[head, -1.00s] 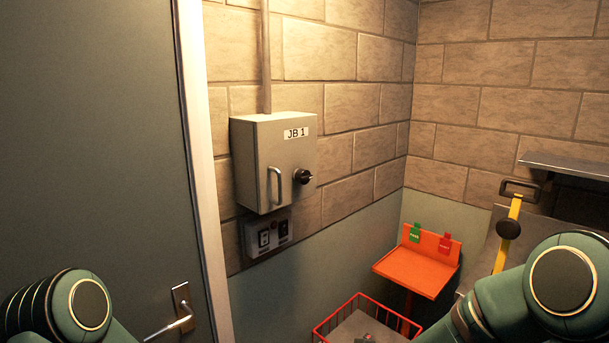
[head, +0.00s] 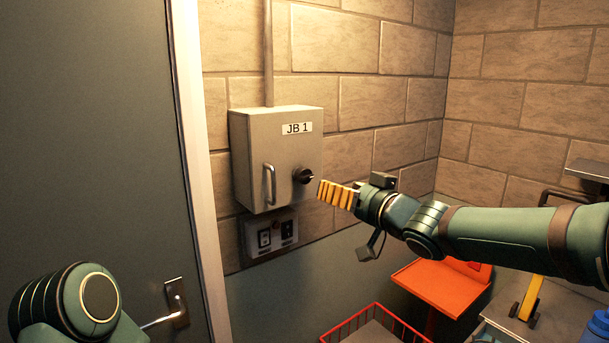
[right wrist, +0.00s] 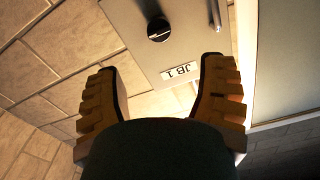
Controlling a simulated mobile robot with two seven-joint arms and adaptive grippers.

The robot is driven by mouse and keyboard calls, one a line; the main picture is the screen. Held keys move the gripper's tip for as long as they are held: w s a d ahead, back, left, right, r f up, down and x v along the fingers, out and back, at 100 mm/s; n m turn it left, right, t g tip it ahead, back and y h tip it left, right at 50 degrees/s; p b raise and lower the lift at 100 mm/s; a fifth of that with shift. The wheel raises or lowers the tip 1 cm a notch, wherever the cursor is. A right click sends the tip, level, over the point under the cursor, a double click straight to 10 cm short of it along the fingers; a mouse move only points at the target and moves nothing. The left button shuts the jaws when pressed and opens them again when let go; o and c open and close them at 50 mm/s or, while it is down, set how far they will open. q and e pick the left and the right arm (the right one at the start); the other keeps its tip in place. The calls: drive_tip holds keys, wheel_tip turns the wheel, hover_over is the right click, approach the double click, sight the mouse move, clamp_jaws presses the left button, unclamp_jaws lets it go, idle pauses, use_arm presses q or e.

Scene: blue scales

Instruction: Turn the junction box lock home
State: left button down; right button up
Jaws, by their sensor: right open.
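The grey junction box (head: 280,145), labelled JB 1, hangs on the block wall with its door closed. Its black round lock knob (head: 303,176) is on the right side of the door, and a bar handle (head: 270,184) is on the left. My right gripper (head: 325,188) points at the box, just right of the knob. The right wrist view shows the fingers (right wrist: 163,78) spread and empty, with the lock knob (right wrist: 158,30) beyond them, apart from both. A pale slot mark crosses the knob there. My left arm shows at lower left; its gripper is out of view.
A switch panel (head: 272,236) sits directly under the box, and a conduit (head: 268,50) rises above it. A door with a lever handle (head: 174,308) is on the left. An orange shelf (head: 437,284) and red wire basket (head: 372,325) stand low on the right.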

sight(308, 176)
drive_tip(key=x, duration=1.2)
drive_tip(key=shift+w+a+f, duration=0.1)
drive_tip(key=shift+w+a, duration=0.1)
drive_tip(key=shift+w, duration=0.15)
drive_tip(key=shift+s, duration=0.1)
drive_tip(key=c, duration=1.2)
